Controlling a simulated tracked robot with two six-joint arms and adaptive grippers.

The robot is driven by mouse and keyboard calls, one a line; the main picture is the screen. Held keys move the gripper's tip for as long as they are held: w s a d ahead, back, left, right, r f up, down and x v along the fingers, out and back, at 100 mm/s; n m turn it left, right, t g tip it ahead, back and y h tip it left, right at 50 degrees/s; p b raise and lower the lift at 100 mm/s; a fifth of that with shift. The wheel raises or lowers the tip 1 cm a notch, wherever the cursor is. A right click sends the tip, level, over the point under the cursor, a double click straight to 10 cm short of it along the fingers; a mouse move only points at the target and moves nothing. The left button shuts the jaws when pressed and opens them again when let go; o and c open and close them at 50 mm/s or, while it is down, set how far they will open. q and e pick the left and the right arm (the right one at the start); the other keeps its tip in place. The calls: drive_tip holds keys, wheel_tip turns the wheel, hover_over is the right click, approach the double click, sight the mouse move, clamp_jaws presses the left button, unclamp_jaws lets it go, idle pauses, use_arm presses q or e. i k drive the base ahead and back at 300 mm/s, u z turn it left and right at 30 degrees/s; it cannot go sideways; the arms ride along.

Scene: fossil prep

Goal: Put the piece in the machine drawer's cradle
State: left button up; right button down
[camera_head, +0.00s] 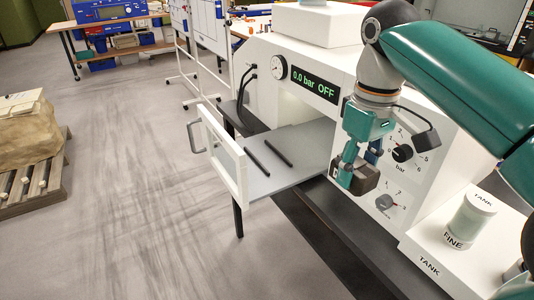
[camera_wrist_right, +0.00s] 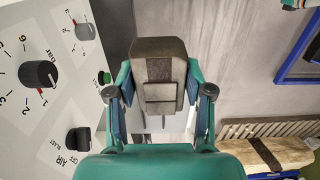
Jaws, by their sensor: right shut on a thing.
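The piece (camera_head: 362,180) is a dark brown block. It is held in my right gripper (camera_head: 350,164), in front of the machine's dial panel and to the right of the open drawer. The machine drawer (camera_head: 285,178) is pulled out, a flat grey tray with a white-framed window front. The cradle (camera_head: 279,153) shows as two dark parallel bars on the tray, with nothing on them. My left gripper is out of view.
The white machine (camera_head: 318,57) reads "0.0 bar OFF" and has dials and knobs (camera_head: 402,153). A white tank unit (camera_head: 455,246) with a "FINE" jar (camera_head: 470,219) stands at the lower right. Floor left of the drawer is clear.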

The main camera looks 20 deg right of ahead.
sight(266, 158)
drive_tip(key=i, duration=1.25)
drive_tip(key=u, duration=0.05)
